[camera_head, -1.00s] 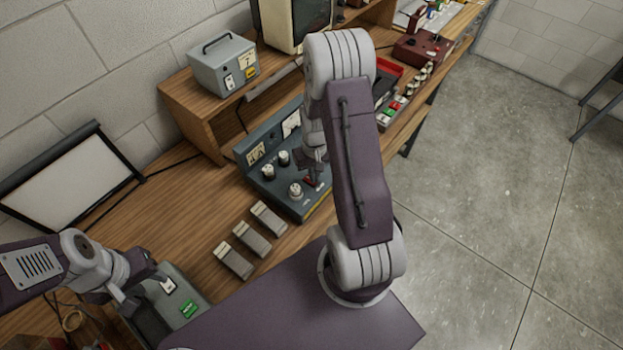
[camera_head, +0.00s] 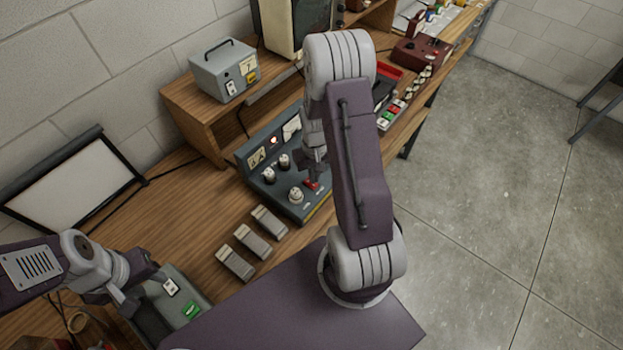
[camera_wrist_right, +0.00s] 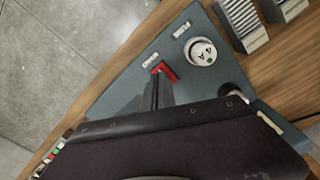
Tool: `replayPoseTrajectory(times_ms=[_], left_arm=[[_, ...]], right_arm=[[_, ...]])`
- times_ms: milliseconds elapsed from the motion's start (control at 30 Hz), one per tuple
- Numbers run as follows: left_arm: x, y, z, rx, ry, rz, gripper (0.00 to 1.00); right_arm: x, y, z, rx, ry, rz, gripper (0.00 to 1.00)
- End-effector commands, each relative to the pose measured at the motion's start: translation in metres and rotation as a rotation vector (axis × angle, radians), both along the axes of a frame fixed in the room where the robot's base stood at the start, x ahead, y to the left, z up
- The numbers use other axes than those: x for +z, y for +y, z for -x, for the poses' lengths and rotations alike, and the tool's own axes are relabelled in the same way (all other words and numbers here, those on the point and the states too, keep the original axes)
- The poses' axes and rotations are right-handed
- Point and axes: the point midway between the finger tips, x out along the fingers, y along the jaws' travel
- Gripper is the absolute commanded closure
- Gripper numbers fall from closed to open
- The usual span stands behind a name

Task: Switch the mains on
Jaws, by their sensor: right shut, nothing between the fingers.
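A blue-grey control unit (camera_head: 285,205) with dials, pale knobs and a red switch (camera_head: 311,184) stands on the wooden bench. A small lamp (camera_head: 273,140) on its upright panel glows. The red switch also shows in the right wrist view (camera_wrist_right: 165,70), beside a white knob (camera_wrist_right: 201,52). My right gripper (camera_head: 315,172) is shut and empty, its tips right at the switch; in the wrist view its fingers (camera_wrist_right: 157,85) point at the switch and partly hide it. Whether they touch cannot be told. My left gripper (camera_head: 132,298) is over a grey box at lower left; its jaw opening is unclear.
Several grey pedals or blocks (camera_head: 252,242) lie in front of the unit. The grey box (camera_head: 185,300) has a green switch. A grey case (camera_head: 225,68) sits on the wooden shelf. My right arm hides part of the unit.

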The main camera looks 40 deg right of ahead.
Motion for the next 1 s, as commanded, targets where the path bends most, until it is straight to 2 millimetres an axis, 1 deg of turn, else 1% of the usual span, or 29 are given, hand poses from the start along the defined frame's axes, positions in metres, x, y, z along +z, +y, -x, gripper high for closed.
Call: replayPoseTrajectory(times_ms=[33, 400, 900, 967, 1000], left_arm=[[0.009, 0.0, 0.0, 0.0, 0.0, 0.0, 0.64], [0.04, 0.0, 0.0, 0.0, 0.0, 0.0, 0.64], [0.038, 0.0, 0.0, 0.0, 0.0, 0.0, 0.64], [0.034, 0.0, 0.0, 0.0, 0.0, 0.0, 0.64], [0.026, 0.0, 0.0, 0.0, 0.0, 0.0, 0.64]], right_arm=[[0.01, 0.0, 0.0, 0.0, 0.0, 0.0, 1.0], [0.045, 0.0, 0.0, 0.0, 0.0, 0.0, 1.0], [0.043, 0.0, 0.0, 0.0, 0.0, 0.0, 1.0], [0.04, 0.002, -0.001, 0.008, 0.0, 0.0, 1.0], [0.035, 0.007, -0.006, 0.026, -0.012, 0.005, 1.0]])
